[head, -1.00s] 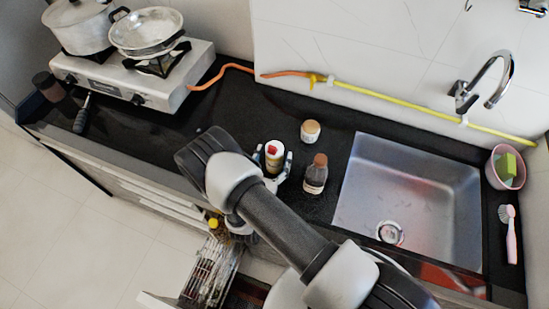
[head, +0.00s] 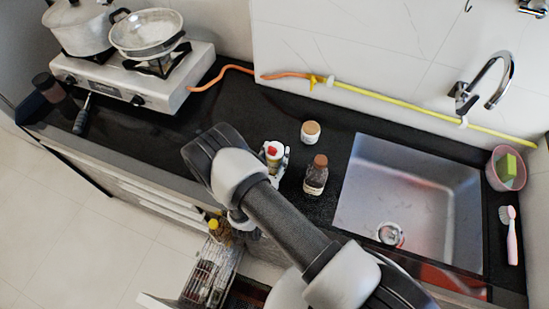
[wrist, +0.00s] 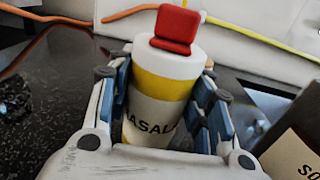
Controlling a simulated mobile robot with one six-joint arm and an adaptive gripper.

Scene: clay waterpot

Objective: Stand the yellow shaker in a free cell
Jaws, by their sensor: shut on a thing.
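The yellow shaker (wrist: 158,92) has a white top, a red cap and a label reading "MASALA". My gripper (wrist: 170,110) is shut on it, with a blue-padded finger on each side of its body. In the head view the shaker (head: 272,149) shows upright over the black counter, beside my arm. I cannot tell whether its base touches the counter. A wire rack (head: 207,277) sits in the open drawer below the counter's front edge. Containers, one with a yellow cap (head: 214,224), stand at its far end. My arm partly hides the rack, and its cells are too small to tell apart.
A brown-capped bottle (head: 316,174) stands close to the right of my gripper. A small jar (head: 310,131) stands behind it. The sink (head: 410,190) is further right, the stove (head: 140,85) far left. The counter between stove and gripper is mostly clear.

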